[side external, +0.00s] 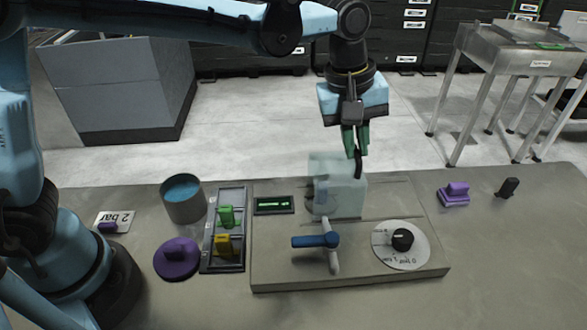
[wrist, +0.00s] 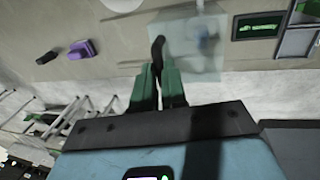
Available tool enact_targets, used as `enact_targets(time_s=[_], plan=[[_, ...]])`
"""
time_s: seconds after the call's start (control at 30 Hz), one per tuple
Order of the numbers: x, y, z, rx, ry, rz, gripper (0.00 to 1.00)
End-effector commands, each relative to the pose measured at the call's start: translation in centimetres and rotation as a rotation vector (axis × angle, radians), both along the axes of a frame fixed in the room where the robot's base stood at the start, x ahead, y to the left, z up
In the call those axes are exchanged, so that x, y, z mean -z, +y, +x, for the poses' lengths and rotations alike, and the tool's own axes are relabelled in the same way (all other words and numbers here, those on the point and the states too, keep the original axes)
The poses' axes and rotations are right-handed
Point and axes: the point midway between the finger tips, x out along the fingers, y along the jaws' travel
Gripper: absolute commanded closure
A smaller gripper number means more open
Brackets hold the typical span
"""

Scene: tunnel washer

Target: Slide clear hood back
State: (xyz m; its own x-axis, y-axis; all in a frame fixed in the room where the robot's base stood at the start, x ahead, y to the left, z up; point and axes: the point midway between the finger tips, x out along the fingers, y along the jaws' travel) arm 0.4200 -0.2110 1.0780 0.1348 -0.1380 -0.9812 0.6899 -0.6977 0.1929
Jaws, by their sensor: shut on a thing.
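The clear hood (side external: 350,195) is a see-through box at the back of the grey panel base (side external: 300,275). It also shows in the wrist view (wrist: 205,65). A black upright handle (side external: 358,165) stands at the hood's top right, and it shows in the wrist view too (wrist: 157,48). My gripper (side external: 356,145) comes down from above with green fingers shut on this handle. In the wrist view the fingers (wrist: 160,75) close around the handle's lower end as pictured. What lies under the hood is blurred.
A blue-handled lever (side external: 315,241) and a black knob on a white dial (side external: 402,239) sit in front of the hood. A small green display (side external: 273,205) is left of it. Purple (side external: 455,194) and black (side external: 508,187) pieces lie right on the open table.

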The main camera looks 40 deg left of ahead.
Motion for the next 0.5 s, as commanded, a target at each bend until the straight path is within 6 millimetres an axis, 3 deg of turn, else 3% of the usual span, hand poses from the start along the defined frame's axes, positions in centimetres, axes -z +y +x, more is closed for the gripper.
enact_targets(time_s=[0.5], plan=[[-0.2, -5.6, 5.9, -0.003, -0.005, -0.002, 1.00]])
